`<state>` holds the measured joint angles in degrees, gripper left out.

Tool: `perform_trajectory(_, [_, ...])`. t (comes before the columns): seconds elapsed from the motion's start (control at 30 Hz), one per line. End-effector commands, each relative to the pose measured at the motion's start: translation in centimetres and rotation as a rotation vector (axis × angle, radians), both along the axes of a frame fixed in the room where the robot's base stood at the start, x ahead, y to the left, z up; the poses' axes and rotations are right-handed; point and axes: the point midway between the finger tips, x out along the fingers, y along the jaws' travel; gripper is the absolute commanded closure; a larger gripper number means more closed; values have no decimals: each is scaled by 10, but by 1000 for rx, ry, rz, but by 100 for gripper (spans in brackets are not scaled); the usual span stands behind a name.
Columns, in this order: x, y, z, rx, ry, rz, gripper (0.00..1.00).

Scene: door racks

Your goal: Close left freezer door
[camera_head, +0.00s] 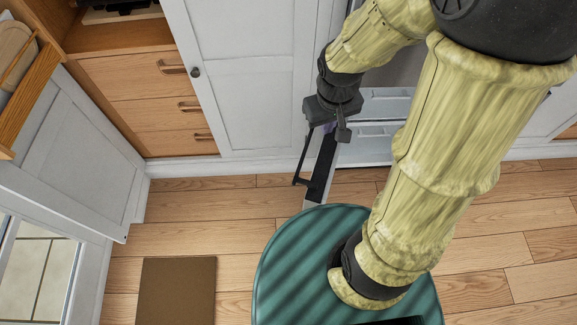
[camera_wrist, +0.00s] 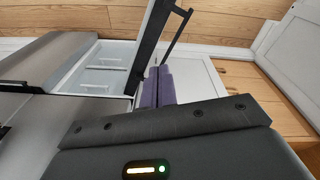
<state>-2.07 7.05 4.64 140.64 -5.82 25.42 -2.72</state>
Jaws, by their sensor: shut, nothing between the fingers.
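The left freezer door (camera_head: 322,168) stands open, seen nearly edge-on as a dark, narrow panel with a black bar handle (camera_head: 302,160) on its left side. In the wrist view the door (camera_wrist: 149,45) and its handle (camera_wrist: 177,35) extend away from the freezer. White freezer drawers (camera_head: 365,148) show behind the opening; they also show in the wrist view (camera_wrist: 108,68). My gripper (camera_head: 329,128) is at the top of the door, on the door's upper end. Its purple fingers (camera_wrist: 158,88) are together and empty, close to the door; I cannot tell whether they touch it.
A white tall cabinet (camera_head: 250,80) stands left of the freezer, with wooden drawers (camera_head: 150,95) beyond it. A white cabinet door (camera_head: 75,150) is at the far left. A brown mat (camera_head: 176,290) lies on the wooden floor, which is otherwise clear left of my base.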

Motion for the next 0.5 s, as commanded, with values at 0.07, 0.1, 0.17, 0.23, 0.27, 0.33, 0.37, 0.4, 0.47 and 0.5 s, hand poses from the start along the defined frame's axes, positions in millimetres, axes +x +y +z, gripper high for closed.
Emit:
perform_trajectory(0.07, [12, 22, -28, -35, 67, 152, 100])
perform_trajectory(0.1, [17, 34, -39, -54, 100, 233, 100])
perform_trajectory(0.17, [24, 51, -56, -81, 144, 351, 100])
perform_trajectory(0.23, [31, 72, -76, -112, 193, 487, 100])
perform_trajectory(0.27, [34, 81, -84, -125, 212, 543, 100])
perform_trajectory(0.33, [40, 101, -102, -152, 252, 667, 100])
perform_trajectory(0.37, [42, 109, -109, -163, 265, 713, 100])
perform_trajectory(0.4, [44, 119, -117, -175, 281, 767, 100])
perform_trajectory(0.47, [46, 130, -127, -189, 298, 831, 100])
perform_trajectory(0.5, [47, 136, -131, -196, 306, 864, 100])
